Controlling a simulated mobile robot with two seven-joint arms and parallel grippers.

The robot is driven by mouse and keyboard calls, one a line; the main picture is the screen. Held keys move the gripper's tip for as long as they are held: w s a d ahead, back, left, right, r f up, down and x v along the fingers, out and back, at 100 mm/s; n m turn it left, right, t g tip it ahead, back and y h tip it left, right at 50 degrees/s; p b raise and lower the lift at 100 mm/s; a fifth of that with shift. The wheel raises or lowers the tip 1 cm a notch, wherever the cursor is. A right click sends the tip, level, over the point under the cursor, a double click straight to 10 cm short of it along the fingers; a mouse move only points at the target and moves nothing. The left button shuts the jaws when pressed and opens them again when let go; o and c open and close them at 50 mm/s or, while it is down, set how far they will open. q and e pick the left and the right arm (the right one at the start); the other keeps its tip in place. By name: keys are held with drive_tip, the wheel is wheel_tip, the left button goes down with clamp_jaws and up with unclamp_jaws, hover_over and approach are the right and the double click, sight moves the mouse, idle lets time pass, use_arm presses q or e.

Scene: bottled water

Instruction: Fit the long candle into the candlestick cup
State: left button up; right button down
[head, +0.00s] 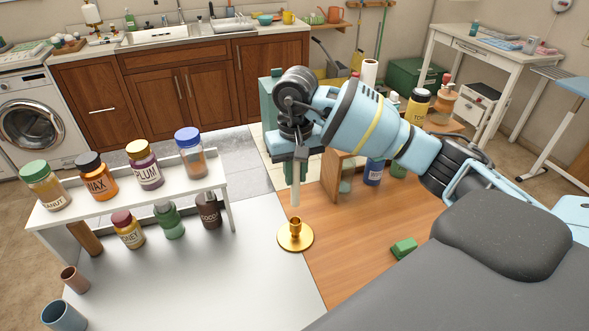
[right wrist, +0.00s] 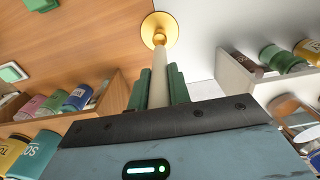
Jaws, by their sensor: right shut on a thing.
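The long candle (head: 295,194) is a pale, cream-coloured stick that hangs upright from my right gripper (head: 296,172). The gripper is shut on its upper part, with the green fingers on both sides of the candle (right wrist: 158,76) in the right wrist view. The brass candlestick (head: 295,237) stands on the table, with a round base and a small cup in its middle. The candle's lower end is just above the cup in the head view. In the right wrist view, the candle's tip overlaps the candlestick (right wrist: 160,24), so I cannot tell whether they touch. My left gripper is not in view.
A white shelf (head: 130,190) with several jars stands left of the candlestick. A wooden shelf (head: 330,180) with bottles is behind my right arm. A green block (head: 404,248) lies on the wooden tabletop (head: 350,270). The white surface left of the candlestick is mostly clear.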

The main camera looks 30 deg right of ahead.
sight(296, 200)
wheel_tip(296, 200, down, 3)
drive_tip(key=shift+r+b, duration=0.15)
drive_tip(key=shift+b, duration=0.25)
drive_tip(key=shift+f+b, duration=0.55)
drive_tip(key=shift+f, duration=0.75)
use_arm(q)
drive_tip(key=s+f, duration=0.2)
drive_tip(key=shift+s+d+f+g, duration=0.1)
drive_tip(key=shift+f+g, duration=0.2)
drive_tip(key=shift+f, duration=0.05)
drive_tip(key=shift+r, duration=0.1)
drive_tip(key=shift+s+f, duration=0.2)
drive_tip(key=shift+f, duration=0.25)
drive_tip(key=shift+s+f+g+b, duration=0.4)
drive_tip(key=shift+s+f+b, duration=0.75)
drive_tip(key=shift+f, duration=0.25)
use_arm(e)
drive_tip(key=shift+f, duration=1.85)
drive_tip(key=c, duration=1.2)
unclamp_jaws()
drive_tip(key=shift+c, duration=0.2)
